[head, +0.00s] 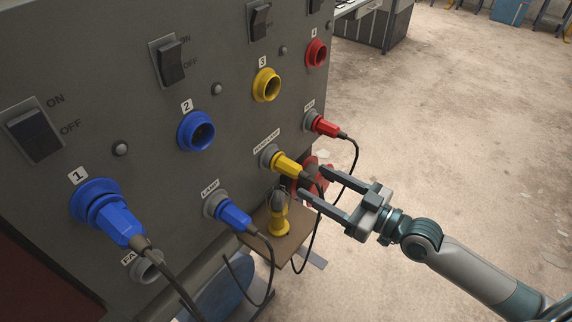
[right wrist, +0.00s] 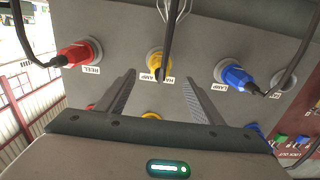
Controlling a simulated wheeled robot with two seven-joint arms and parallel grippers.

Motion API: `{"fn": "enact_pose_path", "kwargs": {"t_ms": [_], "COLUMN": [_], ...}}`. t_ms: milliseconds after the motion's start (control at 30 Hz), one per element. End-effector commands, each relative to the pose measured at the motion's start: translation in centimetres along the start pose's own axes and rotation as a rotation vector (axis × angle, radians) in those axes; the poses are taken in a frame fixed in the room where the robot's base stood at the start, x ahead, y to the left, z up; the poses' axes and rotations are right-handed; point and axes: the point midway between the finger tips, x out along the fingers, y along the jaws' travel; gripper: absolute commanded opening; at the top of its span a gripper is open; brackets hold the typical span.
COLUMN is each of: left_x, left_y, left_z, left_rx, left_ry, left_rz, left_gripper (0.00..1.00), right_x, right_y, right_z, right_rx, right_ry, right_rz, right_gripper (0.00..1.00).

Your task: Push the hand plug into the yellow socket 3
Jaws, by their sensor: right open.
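The yellow hand plug (head: 288,166) sits in the grey HANDLAMP holder on the panel, its dark cable hanging down. It also shows in the right wrist view (right wrist: 155,62). Yellow socket 3 (head: 266,86) is a round, empty opening higher on the panel, below the label 3. My right gripper (head: 311,180) is open, its two fingers pointing at the panel on either side of the plug's cable end. In the right wrist view the fingers (right wrist: 157,85) stand apart with the plug beyond them; contact cannot be told. My left gripper is not in view.
A blue plug (head: 115,222) is in socket 1; blue socket 2 (head: 197,131) and red socket 4 (head: 316,53) are empty. A blue LAMP plug (head: 234,216) and red REEL plug (head: 325,126) flank the hand plug. Cables hang below. A yellow hand lamp (head: 279,219) stands on a small shelf.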

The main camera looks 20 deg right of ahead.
Motion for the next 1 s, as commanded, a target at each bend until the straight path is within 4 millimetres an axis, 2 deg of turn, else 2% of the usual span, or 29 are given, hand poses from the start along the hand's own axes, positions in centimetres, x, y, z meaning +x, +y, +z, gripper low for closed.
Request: {"fn": "enact_pose_path", "kwargs": {"t_ms": [167,433,700,1000], "left_x": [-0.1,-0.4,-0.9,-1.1], "left_y": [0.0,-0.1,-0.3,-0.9], "left_z": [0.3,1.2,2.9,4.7], "left_rx": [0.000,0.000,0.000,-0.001], "left_ry": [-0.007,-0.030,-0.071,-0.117], "left_rz": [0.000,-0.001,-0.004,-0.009], "left_gripper": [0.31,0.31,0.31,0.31], "right_x": [0.8,3.4,6.6,8.7], "right_y": [0.0,0.1,0.0,0.0], "right_z": [0.0,-0.1,-0.2,0.0], "right_rx": [0.001,0.002,-0.001,0.001], "right_ry": [0.001,0.003,0.002,0.001], "right_rz": [0.001,0.002,0.001,0.000], "right_gripper": [0.61,0.61,0.61,0.61]}}
